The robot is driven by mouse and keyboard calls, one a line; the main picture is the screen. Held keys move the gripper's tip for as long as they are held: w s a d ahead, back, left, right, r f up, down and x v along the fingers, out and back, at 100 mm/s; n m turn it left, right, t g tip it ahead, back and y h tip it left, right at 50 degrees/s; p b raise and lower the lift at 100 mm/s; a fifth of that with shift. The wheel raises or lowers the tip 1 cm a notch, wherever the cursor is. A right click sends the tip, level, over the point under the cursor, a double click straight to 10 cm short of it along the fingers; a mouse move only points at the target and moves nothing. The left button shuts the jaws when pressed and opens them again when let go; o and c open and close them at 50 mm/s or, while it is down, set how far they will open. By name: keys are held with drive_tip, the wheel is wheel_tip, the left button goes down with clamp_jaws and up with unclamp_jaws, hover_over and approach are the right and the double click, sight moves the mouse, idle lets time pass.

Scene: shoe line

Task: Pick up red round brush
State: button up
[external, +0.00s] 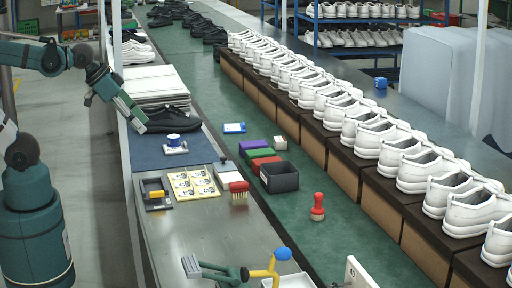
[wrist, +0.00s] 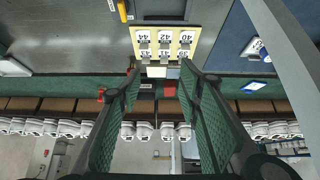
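A red round brush (external: 318,207) stands upright on the green belt, right of the dark grey bin, in the external view. A second red brush (external: 239,188), blocky with pale bristles, is on the metal table's edge. In the wrist view a small red patch (wrist: 101,94) shows beside the left finger; I cannot tell which brush it is. My gripper (external: 136,118) is far from the round brush, above the table by a black shoe. In the wrist view my gripper (wrist: 160,78) is open, its green fingers wide apart with nothing held between them.
A dark grey bin (external: 279,177) and purple, green and red blocks (external: 258,154) are near the round brush. A row of white shoes (external: 372,139) on brown boxes lines its right side. A yellow and grey stand (external: 264,271) is at the front.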

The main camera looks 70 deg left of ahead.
drive_tip(key=w+d+r+m+p, duration=0.1)
drive_tip(key=w+d+r, duration=0.2)
drive_tip(key=w, duration=0.4)
drive_tip(key=w+d+r+m+p, duration=0.1)
drive_tip(key=w+d+r+p, duration=0.15)
drive_tip(key=w, duration=0.45)
drive_tip(key=m+g+h+p, duration=0.3)
drive_tip(key=m+g+p, duration=0.1)
drive_tip(key=m+p, duration=0.3)
hover_over(318, 205)
drive_tip(key=s+a, duration=0.2)
drive_tip(key=a, duration=0.1)
wheel_tip(318, 205, down, 18)
drive_tip(key=r, duration=0.1)
drive_tip(key=shift+w+a+f, duration=0.1)
drive_tip(key=shift+w+f, duration=0.1)
drive_tip(key=shift+f, duration=0.05)
drive_tip(key=shift+b+x, duration=0.35)
drive_tip(key=shift+x, duration=0.95)
